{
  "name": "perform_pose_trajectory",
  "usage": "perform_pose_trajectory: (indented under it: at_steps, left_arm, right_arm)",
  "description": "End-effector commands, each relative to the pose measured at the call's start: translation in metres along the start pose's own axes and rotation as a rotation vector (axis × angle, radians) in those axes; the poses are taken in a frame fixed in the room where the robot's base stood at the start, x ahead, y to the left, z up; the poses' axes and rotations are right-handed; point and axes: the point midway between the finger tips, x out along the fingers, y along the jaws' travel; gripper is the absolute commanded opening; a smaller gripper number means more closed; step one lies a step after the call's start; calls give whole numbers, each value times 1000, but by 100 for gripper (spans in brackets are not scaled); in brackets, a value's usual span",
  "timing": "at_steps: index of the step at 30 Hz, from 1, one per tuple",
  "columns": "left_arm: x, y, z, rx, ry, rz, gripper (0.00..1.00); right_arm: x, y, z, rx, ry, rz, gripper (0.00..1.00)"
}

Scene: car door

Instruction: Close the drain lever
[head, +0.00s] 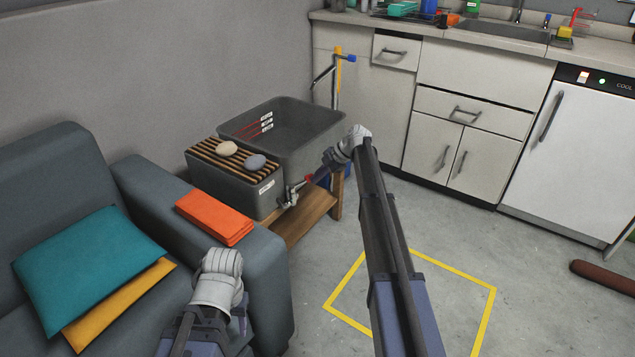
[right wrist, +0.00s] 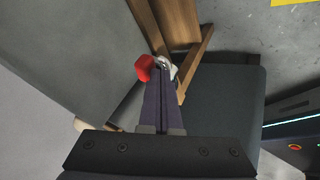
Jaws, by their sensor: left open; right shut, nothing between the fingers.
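The drain lever (head: 309,179) has a red handle and sits on a small metal drain valve (head: 291,196) at the front of the grey basin unit. In the right wrist view the red lever handle (right wrist: 144,68) shows just left of my fingertips, with the metal valve (right wrist: 166,63) beside it. My right gripper (head: 314,179) is shut and empty, its tips close against the lever; I cannot tell whether they touch. It also shows in the right wrist view (right wrist: 160,72). My left gripper (head: 221,262) is open and empty near the sofa arm, its fingers mostly hidden.
The grey basin (head: 322,146) and a slatted box (head: 232,190) with two stones stand on a wooden bench (head: 303,218). A sofa with an orange cloth (head: 213,217) is at left. Kitchen cabinets line the back.

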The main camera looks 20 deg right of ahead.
Motion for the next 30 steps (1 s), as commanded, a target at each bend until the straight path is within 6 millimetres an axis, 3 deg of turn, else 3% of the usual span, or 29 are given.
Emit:
perform_pose_trajectory:
  at_steps: [1,12,30]
  left_arm:
    - [0,0,0,0,0,0,50]
    - [0,0,0,0,0,0,50]
    - [0,0,0,0,0,0,50]
  right_arm:
    - [2,8,4,-29,16,-15,0]
    - [9,22,6,-53,27,-28,0]
    - [12,30,6,-51,26,-24,0]
